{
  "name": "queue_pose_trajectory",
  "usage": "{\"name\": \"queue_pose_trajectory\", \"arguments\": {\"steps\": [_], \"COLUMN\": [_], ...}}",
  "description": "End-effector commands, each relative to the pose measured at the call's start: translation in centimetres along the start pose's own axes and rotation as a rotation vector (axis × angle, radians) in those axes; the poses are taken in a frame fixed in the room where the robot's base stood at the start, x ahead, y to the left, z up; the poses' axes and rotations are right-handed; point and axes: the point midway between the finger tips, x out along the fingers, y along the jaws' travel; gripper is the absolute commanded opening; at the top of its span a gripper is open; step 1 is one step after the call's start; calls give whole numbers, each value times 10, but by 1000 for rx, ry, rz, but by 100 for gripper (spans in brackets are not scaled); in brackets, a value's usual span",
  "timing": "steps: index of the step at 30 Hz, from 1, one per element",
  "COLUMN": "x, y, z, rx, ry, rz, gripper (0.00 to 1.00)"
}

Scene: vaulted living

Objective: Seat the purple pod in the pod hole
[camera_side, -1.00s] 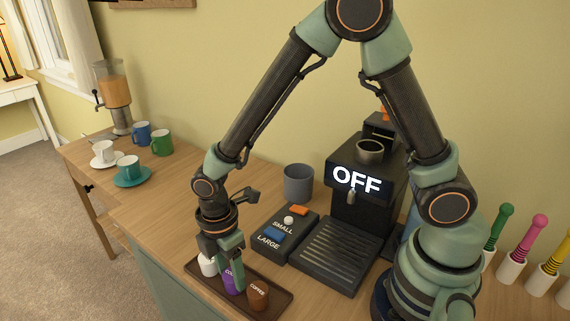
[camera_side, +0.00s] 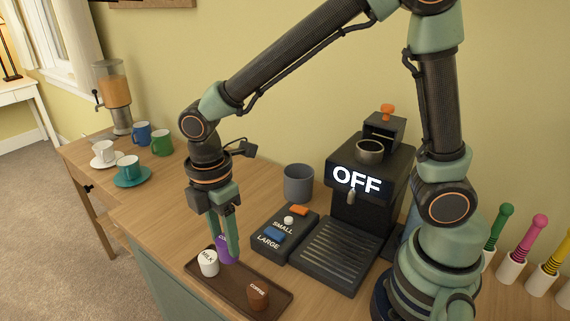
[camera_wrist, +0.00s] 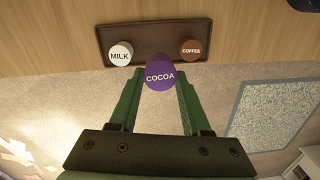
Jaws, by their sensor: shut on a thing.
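The purple pod, labelled COCOA, (camera_side: 226,250) is held between the fingers of my gripper (camera_side: 228,247), above the dark tray (camera_side: 222,287). In the wrist view the purple pod (camera_wrist: 159,76) sits between the two green fingertips (camera_wrist: 160,88), its label facing the camera. My gripper is shut on it. The coffee machine (camera_side: 366,180) stands to the right, its display reading OFF. A round metal-rimmed opening (camera_side: 370,147) is on its top; I cannot tell from here whether this is the pod hole. An orange-knobbed part (camera_side: 387,118) rises behind it.
A white MILK pod (camera_side: 208,263) and a brown COFFEE pod (camera_side: 258,295) stand on the tray. Mugs (camera_side: 141,133) and a juice dispenser (camera_side: 113,90) stand far left.

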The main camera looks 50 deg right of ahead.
Motion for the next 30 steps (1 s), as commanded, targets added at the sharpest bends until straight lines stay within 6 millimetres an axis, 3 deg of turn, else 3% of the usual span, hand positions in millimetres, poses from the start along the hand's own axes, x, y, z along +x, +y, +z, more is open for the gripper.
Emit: {"name": "queue_pose_trajectory", "arguments": {"steps": [1,6,15,20,30], "x": [-17,-59,-99,-98,-69], "y": [1,-1,-2,5,27], "z": [-1,0,3,21,107], "rx": [0,0,10,160,949], "ry": [5,4,1,1,14], "rz": [8,6,1,-2,-3], "gripper": [0,0,0,0,0]}}
